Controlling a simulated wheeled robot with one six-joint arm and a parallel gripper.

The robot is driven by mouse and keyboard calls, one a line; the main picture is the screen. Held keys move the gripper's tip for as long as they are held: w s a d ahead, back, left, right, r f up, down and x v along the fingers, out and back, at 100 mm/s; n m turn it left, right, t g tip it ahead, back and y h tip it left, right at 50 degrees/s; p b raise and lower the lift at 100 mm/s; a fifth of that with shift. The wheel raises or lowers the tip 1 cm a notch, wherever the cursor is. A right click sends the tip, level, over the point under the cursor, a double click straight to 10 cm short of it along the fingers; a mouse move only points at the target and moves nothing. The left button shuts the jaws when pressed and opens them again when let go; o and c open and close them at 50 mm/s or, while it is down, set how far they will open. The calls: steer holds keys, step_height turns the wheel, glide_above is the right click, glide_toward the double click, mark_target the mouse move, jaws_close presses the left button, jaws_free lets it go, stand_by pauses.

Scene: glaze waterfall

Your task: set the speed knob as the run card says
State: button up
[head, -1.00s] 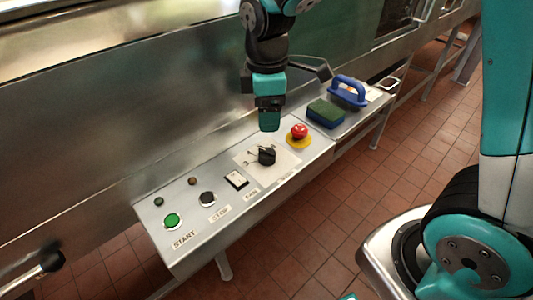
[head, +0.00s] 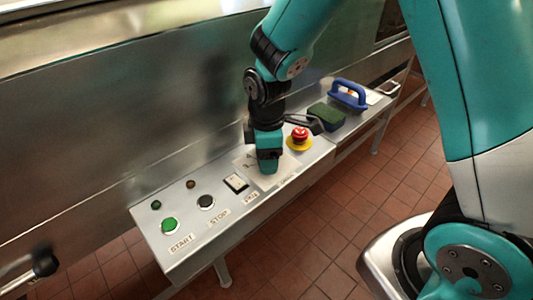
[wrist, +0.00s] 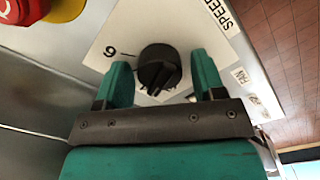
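The black speed knob (wrist: 159,68) sits on a white dial plate (wrist: 105,30) in the wrist view. A digit beside a tick mark on the plate looks like a 6 or a 9 in this turned view. The SPEED label (wrist: 222,17) is partly cut off. My gripper (wrist: 160,62) is open, with one teal finger on each side of the knob and a small gap on both sides. In the head view my gripper (head: 268,168) is down over the dial plate and hides the knob. The knob's setting is not clear. I cannot make out a readable run card.
The panel has a green START button (head: 169,225), a black STOP button (head: 205,201) and a FAN rocker switch (head: 236,183). A red emergency button (head: 300,135) stands close to my gripper.

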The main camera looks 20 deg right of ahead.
steer(key=c, duration=0.7)
steer(key=shift+r+m+p, duration=0.1)
steer(key=shift+m+p, duration=0.2)
steer(key=shift+m, duration=0.1)
steer(key=m+p, duration=0.1)
steer(key=m, duration=0.1)
steer(key=shift+m, duration=0.4)
steer(key=m+p, duration=0.2)
steer(key=m, duration=0.2)
steer(key=shift+m, duration=0.3)
steer(key=m+p, duration=0.2)
steer(key=m, duration=0.2)
steer(key=shift+m+p, duration=0.35)
steer(key=shift+m, duration=1.45)
